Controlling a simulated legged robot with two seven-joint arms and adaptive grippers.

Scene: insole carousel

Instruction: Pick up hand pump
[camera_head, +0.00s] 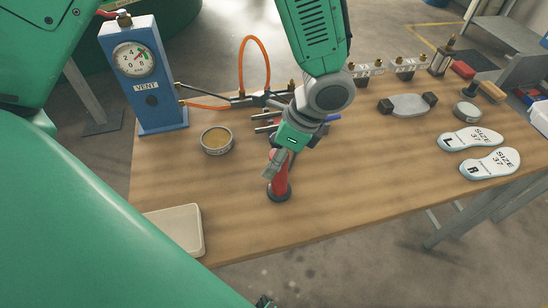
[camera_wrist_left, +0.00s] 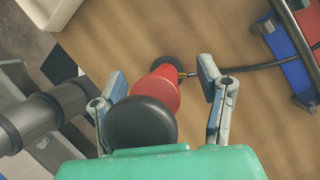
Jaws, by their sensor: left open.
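The hand pump has a red body (camera_head: 280,183) on a round black base and stands upright on the wooden table in the head view. In the left wrist view its round black top (camera_wrist_left: 141,123) is nearest the camera, with the red body (camera_wrist_left: 165,88) behind it and a small brass fitting at its side. My left gripper (camera_head: 279,160) is over the pump and hides its top in the head view. In the left wrist view its two fingers (camera_wrist_left: 166,92) are spread, one on each side of the pump. I cannot tell if they touch it. My right gripper is not recognisable.
A blue gauge box (camera_head: 146,80) marked VENT stands at the back left. A round tin (camera_head: 217,141) and a pale tray (camera_head: 178,228) are left of the pump. Two insoles (camera_head: 472,139) lie at the right. Orange hose (camera_head: 241,62) loops behind. The table front right of the pump is clear.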

